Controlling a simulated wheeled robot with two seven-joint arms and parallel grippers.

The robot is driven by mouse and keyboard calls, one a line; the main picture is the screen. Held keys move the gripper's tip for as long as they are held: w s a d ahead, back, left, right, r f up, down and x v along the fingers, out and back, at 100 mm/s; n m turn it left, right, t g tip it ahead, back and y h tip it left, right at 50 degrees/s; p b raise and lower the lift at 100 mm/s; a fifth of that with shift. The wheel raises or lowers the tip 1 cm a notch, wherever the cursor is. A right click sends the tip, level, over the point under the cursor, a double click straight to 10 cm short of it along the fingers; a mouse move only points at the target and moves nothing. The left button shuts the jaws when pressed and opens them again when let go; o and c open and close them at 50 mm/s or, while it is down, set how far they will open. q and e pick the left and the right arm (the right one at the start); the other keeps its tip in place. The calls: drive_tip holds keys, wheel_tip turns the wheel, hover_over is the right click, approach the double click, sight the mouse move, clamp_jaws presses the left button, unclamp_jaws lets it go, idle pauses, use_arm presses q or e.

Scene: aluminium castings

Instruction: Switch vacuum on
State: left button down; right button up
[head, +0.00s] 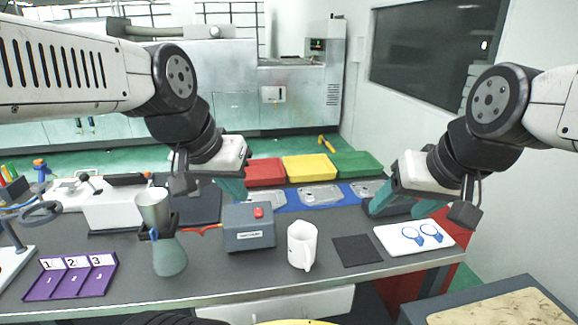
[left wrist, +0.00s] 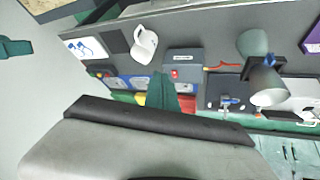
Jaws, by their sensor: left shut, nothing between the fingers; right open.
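A blue-grey box (head: 249,232) with a red button (head: 258,212) on top and a white label on its front stands mid-table; the label is too small to read. It also shows in the left wrist view (left wrist: 184,60). My left gripper (head: 235,190), with teal fingers, is shut and empty above and just behind the box, apart from the button. Its fingers show in the left wrist view (left wrist: 163,90), pointing toward the box. My right gripper (head: 400,207) is open and empty at the right, behind the white board.
A white mug (head: 302,245) stands right of the box, beside a black mat (head: 357,250) and a white board (head: 414,237). A grey cup in a stand (head: 154,212) and a purple numbered tray (head: 70,278) are left. Castings (head: 320,195) lie behind, before red, yellow and green trays.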

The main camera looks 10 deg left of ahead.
use_arm(q)
drive_tip(key=w+a+r+m+g+y, duration=0.1)
drive_tip(key=w+m+g, duration=0.2)
drive_tip(key=w+m, duration=0.55)
drive_tip(key=m+g+y, duration=0.1)
drive_tip(key=m+g, duration=0.2)
drive_tip(key=m, duration=0.2)
hover_over(259, 210)
wheel_tip(259, 210, down, 5)
drive_tip(key=shift+a+f, duration=0.1)
drive_tip(key=shift+f, duration=0.15)
wheel_tip(259, 210, down, 14)
drive_tip(key=shift+r, duration=0.1)
drive_tip(key=shift+w, duration=0.1)
